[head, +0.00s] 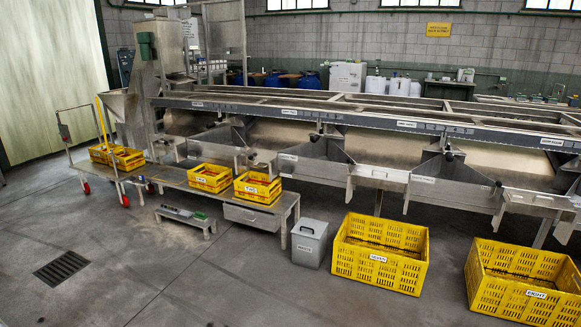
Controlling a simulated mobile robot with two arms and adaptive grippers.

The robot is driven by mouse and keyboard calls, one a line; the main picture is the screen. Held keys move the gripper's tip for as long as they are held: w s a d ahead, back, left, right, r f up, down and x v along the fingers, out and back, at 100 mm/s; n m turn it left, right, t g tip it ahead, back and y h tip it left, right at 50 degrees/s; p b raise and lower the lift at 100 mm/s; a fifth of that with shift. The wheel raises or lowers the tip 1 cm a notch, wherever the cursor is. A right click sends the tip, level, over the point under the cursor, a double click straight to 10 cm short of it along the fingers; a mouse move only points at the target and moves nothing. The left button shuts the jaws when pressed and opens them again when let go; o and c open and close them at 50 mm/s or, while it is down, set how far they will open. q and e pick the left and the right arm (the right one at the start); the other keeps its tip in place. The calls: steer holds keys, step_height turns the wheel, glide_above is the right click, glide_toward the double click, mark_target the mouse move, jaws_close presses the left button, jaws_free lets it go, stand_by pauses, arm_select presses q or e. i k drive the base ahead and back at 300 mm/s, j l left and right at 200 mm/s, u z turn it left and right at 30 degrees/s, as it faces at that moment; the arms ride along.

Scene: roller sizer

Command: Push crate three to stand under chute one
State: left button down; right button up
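Small yellow crates stand at the left. One crate (210,178) and another crate (257,188), whose label seems to read TWO, are on the low metal bench. More yellow crates (116,157) sit on the trolley at far left, with labels too small to read. I cannot tell which crate is three. Metal chutes line the machine's front: a left chute (218,140), a middle chute (318,155) and a right chute (447,180). Their small labels cannot be read, so I cannot tell which is chute one. Neither of my grippers shows in the head view.
Large yellow crates marked SEVEN (379,258) and EIGHT (537,293) stand on the floor at right. A grey lidded bin (309,244) stands beside the bench (286,206). A low step (186,219) holds small items. The floor in front, with a drain grate (62,267), is clear.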

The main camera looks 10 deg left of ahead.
mark_target(212, 180)
steer(key=i+u, duration=0.15)
steer(key=i, duration=0.45)
steer(key=i+u, duration=0.2)
steer(key=i, duration=0.4)
steer(key=i+u, duration=0.15)
steer(key=i, duration=0.45)
steer(key=i+l+u, duration=0.15)
steer(key=i, duration=0.4)
steer(key=i+j, duration=0.15)
steer(key=i, duration=0.6)
steer(key=i+j, duration=0.15)
steer(key=i, duration=0.55)
